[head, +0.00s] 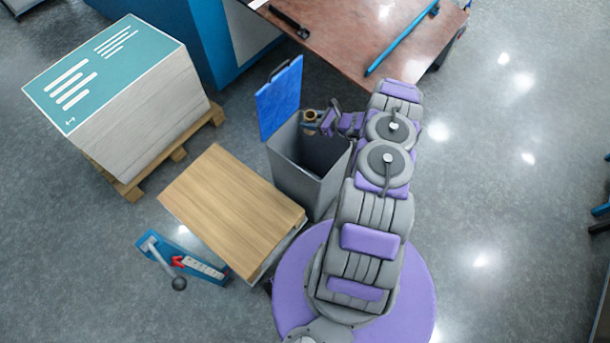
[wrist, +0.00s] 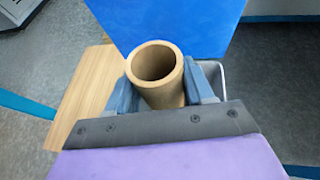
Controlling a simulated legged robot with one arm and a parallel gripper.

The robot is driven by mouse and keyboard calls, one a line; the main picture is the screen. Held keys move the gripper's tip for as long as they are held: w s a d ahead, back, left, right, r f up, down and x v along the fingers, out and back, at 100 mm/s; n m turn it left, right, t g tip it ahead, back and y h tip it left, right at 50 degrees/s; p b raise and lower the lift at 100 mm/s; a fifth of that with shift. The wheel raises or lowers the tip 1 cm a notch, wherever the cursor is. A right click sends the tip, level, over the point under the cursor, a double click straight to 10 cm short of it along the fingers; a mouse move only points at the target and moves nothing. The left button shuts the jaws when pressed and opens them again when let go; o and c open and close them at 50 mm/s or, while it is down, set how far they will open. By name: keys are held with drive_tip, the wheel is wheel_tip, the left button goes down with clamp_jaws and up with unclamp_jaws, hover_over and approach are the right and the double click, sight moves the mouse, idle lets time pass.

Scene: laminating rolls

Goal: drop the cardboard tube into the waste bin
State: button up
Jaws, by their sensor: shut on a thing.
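The cardboard tube (wrist: 158,80) is a short brown hollow cylinder, held between the two fingers of my gripper (wrist: 174,82) in the wrist view. Its open end faces the wrist camera. In the head view my gripper (head: 316,119) is shut on the tube (head: 309,116), over the far part of the waste bin's opening. The waste bin (head: 305,178) is a grey, tall, open-topped box with its blue lid (head: 280,98) standing raised at the far left side. The bin's inside is dark. In the wrist view the blue lid (wrist: 165,22) rises beyond the tube.
A wood-topped block (head: 232,205) stands left of the bin. A pallet (head: 135,188) with a tall paper stack (head: 125,95) is further left. A blue lever tool (head: 187,262) lies on the floor. A reddish-brown table (head: 365,35) is behind.

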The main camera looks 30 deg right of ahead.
drive_tip(key=shift+s+f, duration=0.1)
drive_tip(key=shift+f, duration=0.2)
wheel_tip(320, 180, down, 6)
drive_tip(key=b, duration=0.2)
drive_tip(key=shift+d+b, duration=0.2)
drive_tip(key=shift+b, duration=0.15)
drive_tip(key=shift+d, duration=0.15)
drive_tip(key=o, duration=0.7)
drive_tip(key=shift+d+f, duration=0.1)
drive_tip(key=shift+d, duration=0.15)
drive_tip(key=o, duration=0.4)
drive_tip(key=shift+a, duration=0.35)
drive_tip(key=shift+s, duration=0.1)
